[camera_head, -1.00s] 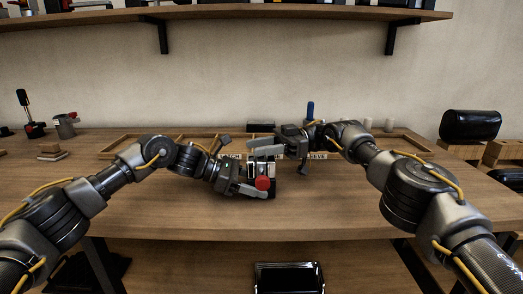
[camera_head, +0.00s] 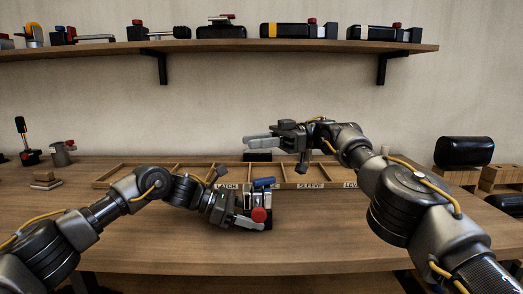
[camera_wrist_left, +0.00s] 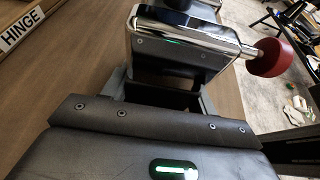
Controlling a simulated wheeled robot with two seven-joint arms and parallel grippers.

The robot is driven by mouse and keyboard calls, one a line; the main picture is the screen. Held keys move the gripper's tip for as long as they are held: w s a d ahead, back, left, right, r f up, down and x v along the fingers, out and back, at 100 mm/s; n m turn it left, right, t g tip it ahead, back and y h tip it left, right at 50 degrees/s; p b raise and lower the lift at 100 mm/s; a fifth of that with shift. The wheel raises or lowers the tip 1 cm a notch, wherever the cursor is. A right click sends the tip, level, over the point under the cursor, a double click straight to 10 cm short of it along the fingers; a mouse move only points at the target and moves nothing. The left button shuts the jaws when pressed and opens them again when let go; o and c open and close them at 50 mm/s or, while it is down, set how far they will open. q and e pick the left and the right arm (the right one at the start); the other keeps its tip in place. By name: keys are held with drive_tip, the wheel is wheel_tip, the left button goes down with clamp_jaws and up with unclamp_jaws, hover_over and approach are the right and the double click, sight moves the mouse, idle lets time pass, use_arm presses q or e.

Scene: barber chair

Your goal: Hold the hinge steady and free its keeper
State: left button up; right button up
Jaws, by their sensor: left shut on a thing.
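The hinge (camera_head: 262,198) is a chrome block with a round red knob (camera_head: 259,215), above the bench in front of the tray. My left gripper (camera_head: 246,214) is shut on it from the left. In the left wrist view the chrome block (camera_wrist_left: 175,48) is beyond the gripper body, its red knob (camera_wrist_left: 268,58) on a short shaft at right. A blue bar (camera_head: 263,183) lies across the top of the hinge; I cannot tell whether it is the keeper. My right gripper (camera_head: 250,143) is above and apart from the hinge, fingers pointing left. Nothing shows between its fingers; their gap is unclear.
The wooden compartment tray (camera_head: 112,181) has labels along its front, including LATCH and SLEEVE. A dark block (camera_head: 257,157) is behind the right fingers. A black cylinder (camera_head: 464,150) sits on wooden supports at right. The front of the bench (camera_head: 200,250) is clear.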

drive_tip(key=shift+r, duration=0.45)
drive_tip(key=shift+c, duration=1.2)
drive_tip(key=shift+s+a+r+m+t+h, duration=0.15)
drive_tip(key=shift+s+r+t+h, duration=0.1)
drive_tip(key=shift+r+t, duration=0.3)
drive_tip(key=shift+s+a+r+m+t+h, duration=0.15)
drive_tip(key=shift+s+r+t+h, duration=0.1)
drive_tip(key=shift+r+t, duration=0.3)
clamp_jaws()
drive_tip(key=t+h, duration=0.8)
drive_tip(key=h, duration=0.1)
approach(270, 187)
drive_tip(key=s+d+r, duration=0.3)
drive_tip(key=s+d, duration=0.1)
drive_tip(key=s, duration=0.1)
drive_tip(key=shift+w+a+f, duration=1.1)
drive_tip(key=shift+a+f, duration=0.15)
drive_tip(key=shift+f, duration=0.05)
drive_tip(key=shift+w+a+f, duration=1.1)
drive_tip(key=shift+a+f, duration=0.1)
drive_tip(key=shift+f, duration=0.1)
drive_tip(key=shift+w+a+f, duration=1.1)
drive_tip(key=shift+a+f, duration=0.15)
drive_tip(key=shift+f, duration=0.1)
